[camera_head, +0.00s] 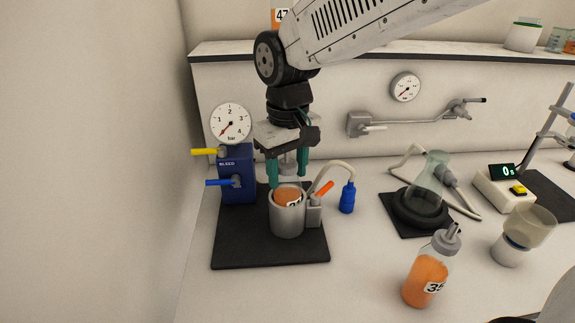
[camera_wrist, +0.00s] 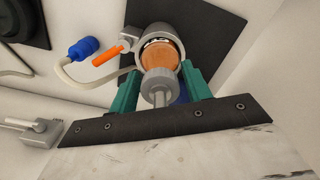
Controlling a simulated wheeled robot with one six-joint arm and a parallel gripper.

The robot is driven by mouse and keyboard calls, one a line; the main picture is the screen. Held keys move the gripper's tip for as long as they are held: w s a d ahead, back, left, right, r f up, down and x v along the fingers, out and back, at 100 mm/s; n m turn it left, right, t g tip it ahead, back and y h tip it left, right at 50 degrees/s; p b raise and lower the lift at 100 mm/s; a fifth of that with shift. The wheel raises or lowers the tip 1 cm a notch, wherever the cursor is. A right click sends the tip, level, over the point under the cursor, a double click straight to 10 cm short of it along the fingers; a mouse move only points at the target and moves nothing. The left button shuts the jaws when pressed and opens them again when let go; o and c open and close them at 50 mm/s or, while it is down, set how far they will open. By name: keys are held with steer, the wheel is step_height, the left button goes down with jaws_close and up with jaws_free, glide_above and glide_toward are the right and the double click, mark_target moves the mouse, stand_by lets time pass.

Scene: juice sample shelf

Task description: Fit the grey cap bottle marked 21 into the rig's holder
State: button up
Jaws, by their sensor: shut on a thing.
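The bottle (camera_head: 287,197) holds orange liquid and stands upright inside the rig's grey cylindrical holder (camera_head: 287,222), its label partly hidden by the holder's rim. Its grey cap shows between my fingers in the wrist view (camera_wrist: 158,82). My gripper (camera_head: 287,180) has green fingers and is shut on the bottle near its top, just above the holder. In the wrist view the holder (camera_wrist: 150,33) surrounds the bottle's lower part. The label's number is too cut off to read. Whether the bottle rests on the holder's bottom is hidden.
The holder stands on a black mat (camera_head: 240,250) beside a blue valve box (camera_head: 237,172) with a pressure gauge (camera_head: 231,122). An orange lever (camera_head: 324,188) and a blue-ended hose (camera_head: 347,197) are close on its right. Another orange bottle marked 35 (camera_head: 427,275) stands front right.

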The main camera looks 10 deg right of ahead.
steer(key=shift+f, duration=0.25)
steer(key=o, duration=1.5)
steer(key=shift+o, duration=0.2)
